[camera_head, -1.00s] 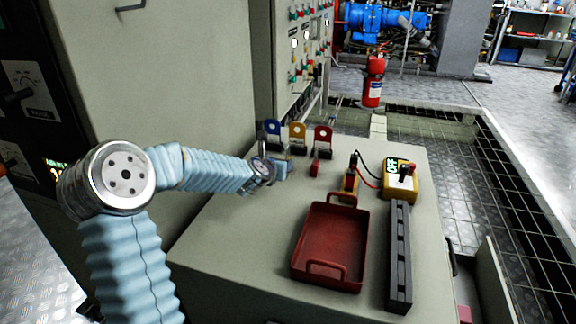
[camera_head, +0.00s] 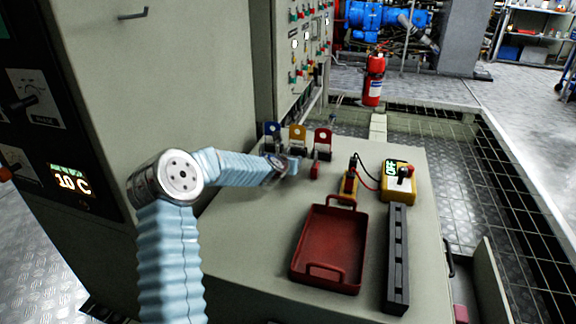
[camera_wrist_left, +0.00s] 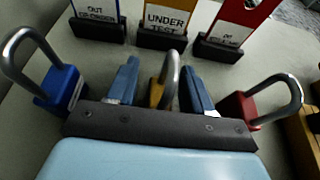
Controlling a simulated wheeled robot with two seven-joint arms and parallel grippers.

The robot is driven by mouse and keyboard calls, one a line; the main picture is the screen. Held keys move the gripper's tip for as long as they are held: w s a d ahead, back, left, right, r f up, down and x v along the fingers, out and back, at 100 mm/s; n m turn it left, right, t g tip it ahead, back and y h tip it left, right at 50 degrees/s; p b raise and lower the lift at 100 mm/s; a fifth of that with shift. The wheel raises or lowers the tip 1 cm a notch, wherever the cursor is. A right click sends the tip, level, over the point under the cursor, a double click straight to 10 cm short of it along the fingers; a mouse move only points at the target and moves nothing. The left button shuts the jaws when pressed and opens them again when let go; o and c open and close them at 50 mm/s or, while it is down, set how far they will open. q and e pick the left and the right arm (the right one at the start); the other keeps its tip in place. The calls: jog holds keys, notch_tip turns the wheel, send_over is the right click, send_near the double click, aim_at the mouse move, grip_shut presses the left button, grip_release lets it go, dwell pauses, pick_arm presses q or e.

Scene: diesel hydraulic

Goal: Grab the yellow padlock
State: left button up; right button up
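The yellow padlock (camera_wrist_left: 157,92) shows in the left wrist view, its grey shackle pointing up and its body partly hidden behind my gripper's dark mount. My left gripper (camera_wrist_left: 160,85) is open, with one blue finger on each side of the padlock and visible gaps between. In the head view my left gripper (camera_head: 292,165) is low over the cabinet top, in front of the tag holders. The yellow padlock cannot be made out there. My right gripper is not in view.
A blue padlock (camera_wrist_left: 62,88) lies left of the gripper and a red padlock (camera_wrist_left: 250,108) right of it. Blue, yellow and red tags (camera_head: 297,134) stand behind. A red tray (camera_head: 330,245), a dark slotted bar (camera_head: 397,260) and a yellow box (camera_head: 398,182) are to the right.

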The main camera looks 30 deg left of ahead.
pick_arm(q)
grip_shut()
jog(key=shift+r, duration=0.15)
